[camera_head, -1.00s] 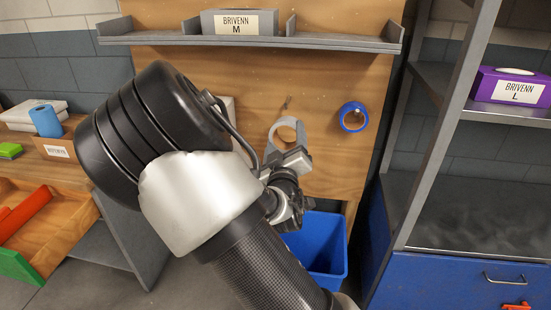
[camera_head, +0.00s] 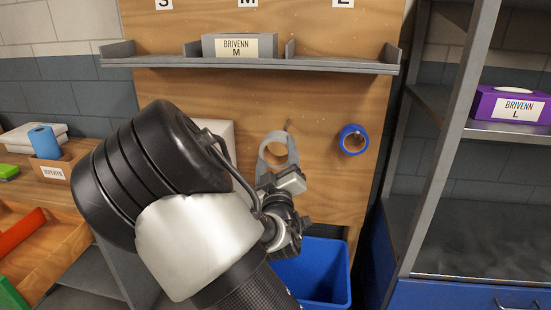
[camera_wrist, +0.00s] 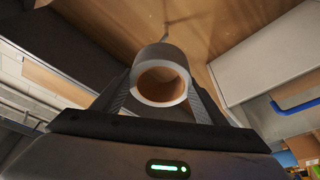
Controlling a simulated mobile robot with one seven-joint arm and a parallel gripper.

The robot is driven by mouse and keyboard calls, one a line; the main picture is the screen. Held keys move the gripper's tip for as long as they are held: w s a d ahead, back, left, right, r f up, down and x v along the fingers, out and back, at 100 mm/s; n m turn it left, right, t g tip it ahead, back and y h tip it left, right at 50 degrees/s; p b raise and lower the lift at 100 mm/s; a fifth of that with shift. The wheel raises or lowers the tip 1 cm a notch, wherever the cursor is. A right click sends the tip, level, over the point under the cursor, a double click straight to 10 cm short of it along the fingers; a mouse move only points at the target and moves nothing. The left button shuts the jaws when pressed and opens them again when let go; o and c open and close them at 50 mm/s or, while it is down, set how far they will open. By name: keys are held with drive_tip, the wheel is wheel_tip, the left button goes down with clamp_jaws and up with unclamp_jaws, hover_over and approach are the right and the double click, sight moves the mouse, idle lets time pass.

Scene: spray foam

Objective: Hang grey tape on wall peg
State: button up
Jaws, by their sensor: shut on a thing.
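The grey tape (camera_head: 291,150) is a ring held upright, its hole facing the board, in front of the wooden pegboard. My gripper (camera_head: 277,168) is shut on its lower part. In the wrist view, the fingers of my gripper (camera_wrist: 160,100) press the grey tape (camera_wrist: 160,54) from both sides, and brown board shows through its hole. A thin wall peg (camera_head: 288,125) sticks out just above the tape in the head view. In the wrist view, the peg (camera_wrist: 167,26) lies beyond the tape's top edge. The tape appears apart from the peg.
A blue tape roll (camera_head: 345,140) hangs on the board to the right. A grey shelf (camera_head: 330,66) with a box marked M (camera_head: 240,46) is above. A blue bin (camera_head: 315,272) stands below. A metal rack (camera_head: 440,140) stands at right. A white block is partly hidden behind my arm.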

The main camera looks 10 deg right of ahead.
drive_tip(key=w+d+b, duration=0.2)
drive_tip(key=w, duration=0.6)
drive_tip(key=shift+w+d+b, duration=0.25)
drive_tip(key=shift+d+b, duration=0.05)
drive_tip(key=shift+d, duration=0.1)
drive_tip(key=shift+w+b, duration=0.15)
drive_tip(key=shift+b, duration=0.15)
idle(1.2)
drive_tip(key=shift+w+d+b, duration=0.15)
drive_tip(key=shift+w+d, duration=0.35)
drive_tip(key=shift+w, duration=1.05)
drive_tip(key=shift+w+d+b, duration=0.15)
drive_tip(key=shift+w+d, duration=0.4)
drive_tip(key=shift+w, duration=1)
drive_tip(key=shift+w+d+b, duration=0.15)
drive_tip(key=shift+w+d, duration=0.35)
drive_tip(key=shift+w, duration=1.05)
drive_tip(key=shift+f, duration=1.7)
